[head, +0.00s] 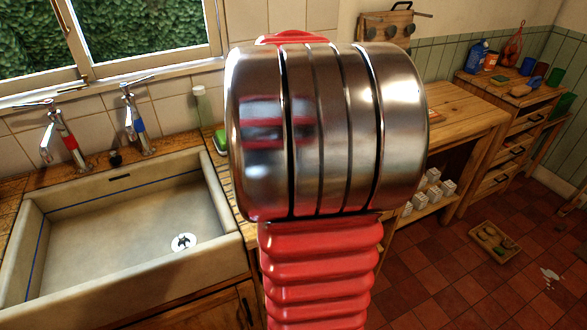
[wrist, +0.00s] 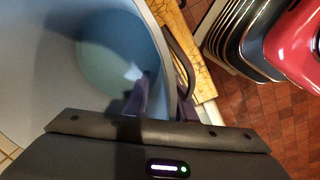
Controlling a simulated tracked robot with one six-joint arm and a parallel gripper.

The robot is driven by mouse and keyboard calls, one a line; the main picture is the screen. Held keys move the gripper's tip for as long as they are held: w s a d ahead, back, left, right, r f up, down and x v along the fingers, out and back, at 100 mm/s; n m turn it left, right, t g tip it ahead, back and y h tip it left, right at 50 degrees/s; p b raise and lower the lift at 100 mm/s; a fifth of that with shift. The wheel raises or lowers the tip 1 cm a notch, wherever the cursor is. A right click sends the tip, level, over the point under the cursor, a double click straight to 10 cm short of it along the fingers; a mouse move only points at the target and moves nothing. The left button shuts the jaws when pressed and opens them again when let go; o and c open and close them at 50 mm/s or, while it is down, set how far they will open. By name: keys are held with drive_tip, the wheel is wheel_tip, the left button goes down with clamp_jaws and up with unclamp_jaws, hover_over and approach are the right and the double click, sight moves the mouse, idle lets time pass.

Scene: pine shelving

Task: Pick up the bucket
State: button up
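In the wrist view, a pale blue-grey bucket (wrist: 60,50) fills the left side, open toward the camera, with its round bottom showing. My gripper (wrist: 164,82) is at the bucket's right wall. One purple finger is inside the bucket and the other is outside it, so the wall stands between them. I cannot tell whether the fingers press on the wall. In the head view I see neither the bucket nor the gripper; my large metal and red arm covers the middle.
A stone sink (head: 130,225) with two taps is at the left under a window. A wooden workbench (head: 455,110) and a drawer unit (head: 515,105) with several items are at the right. A small tray (head: 493,242) lies on the red tiled floor, mostly free around it.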

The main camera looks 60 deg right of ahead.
drive_tip(key=shift+c, duration=0.2)
idle(0.4)
clamp_jaws()
idle(1.2)
